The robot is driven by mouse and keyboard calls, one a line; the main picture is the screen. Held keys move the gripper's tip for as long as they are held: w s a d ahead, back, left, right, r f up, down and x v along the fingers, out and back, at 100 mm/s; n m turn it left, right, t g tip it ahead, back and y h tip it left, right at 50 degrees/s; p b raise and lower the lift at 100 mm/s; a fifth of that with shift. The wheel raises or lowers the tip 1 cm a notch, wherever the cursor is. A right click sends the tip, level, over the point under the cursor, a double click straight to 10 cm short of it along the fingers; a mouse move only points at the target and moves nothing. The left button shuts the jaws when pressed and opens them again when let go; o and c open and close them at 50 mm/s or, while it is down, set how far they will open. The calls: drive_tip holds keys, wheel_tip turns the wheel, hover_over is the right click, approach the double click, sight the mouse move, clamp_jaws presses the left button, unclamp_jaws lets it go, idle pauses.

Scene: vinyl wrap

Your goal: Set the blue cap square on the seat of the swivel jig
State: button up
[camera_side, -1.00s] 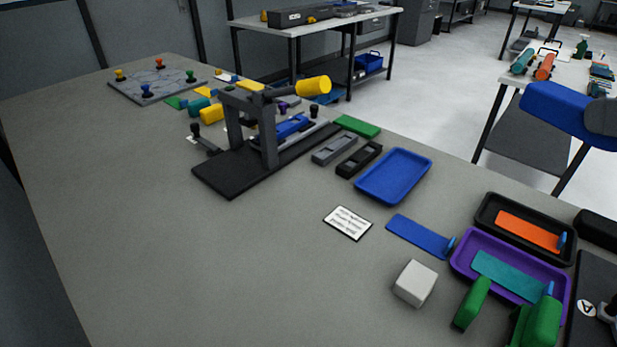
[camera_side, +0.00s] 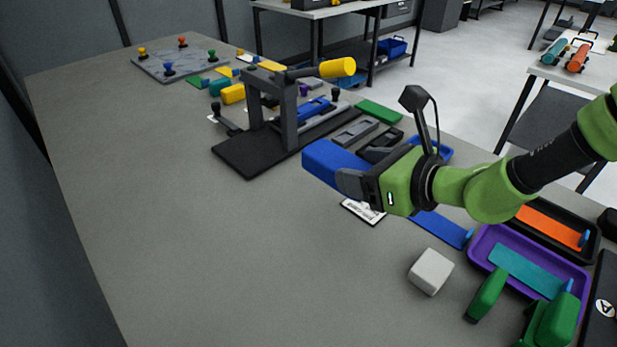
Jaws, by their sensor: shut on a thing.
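My gripper (camera_side: 350,183) is shut on a long blue block (camera_side: 325,158), which looks like the blue cap. It holds the block above the table, right of and in front of a dark frame on a black base plate (camera_side: 245,163). The frame (camera_side: 289,120) has a yellow-handled lever (camera_side: 337,67) and a blue piece (camera_side: 316,107) lying behind its posts. I cannot tell for sure whether this frame is the swivel jig, and no seat shows clearly. The block is apart from the frame in the picture. The far finger is hidden.
A blue tray (camera_side: 444,152) lies partly behind my arm. A white cube (camera_side: 430,271), a purple tray (camera_side: 483,256) and green parts (camera_side: 487,293) stand at the front right. A grey board with pegs (camera_side: 150,66) is at the far left. The left front table is clear.

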wheel_tip(320, 180, down, 10)
drive_tip(key=shift+r, duration=0.1)
idle(0.4)
drive_tip(key=o, duration=1)
drive_tip(key=shift+f, duration=0.2)
drive_tip(key=shift+o, duration=0.2)
drive_tip(key=shift+r, duration=0.2)
drive_tip(key=v, duration=1.2)
